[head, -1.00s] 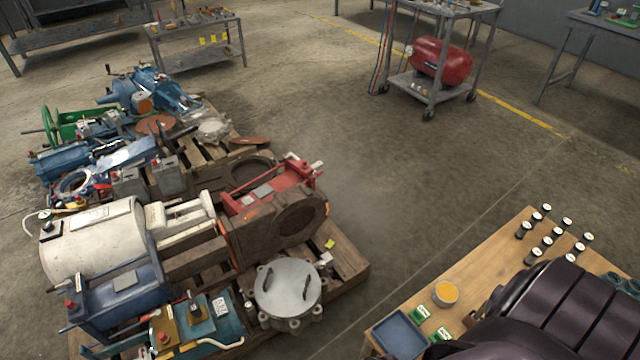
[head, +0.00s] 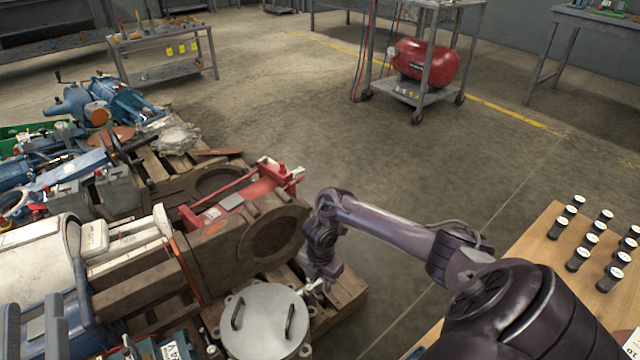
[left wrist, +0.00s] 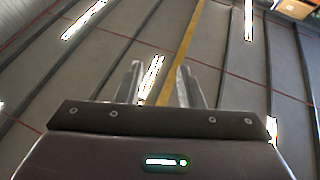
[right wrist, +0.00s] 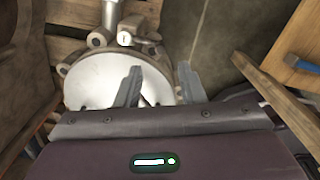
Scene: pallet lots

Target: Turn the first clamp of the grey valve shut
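The grey valve (head: 262,325) is a round, light grey lid with two dark handles, low on the near pallet. Lugs and fittings (right wrist: 125,35) stand along its rim at the top of the right wrist view, where the pale lid (right wrist: 88,85) also shows. I cannot tell which is the first clamp. My right gripper (head: 316,285) points down beside the valve's right rim. Its fingers (right wrist: 160,70) are apart and empty, in front of the lid. My left gripper (head: 32,325) is at the lower left edge, fingers up. The left wrist view shows them open (left wrist: 158,85) against the ceiling.
A brown housing (head: 225,245) and a red part (head: 255,195) lie behind the valve. A white cylinder (head: 35,260) is at left. A wooden table (head: 535,245) with black-and-white cylinders stands at right. The floor between is clear up to a cart with a red tank (head: 425,62).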

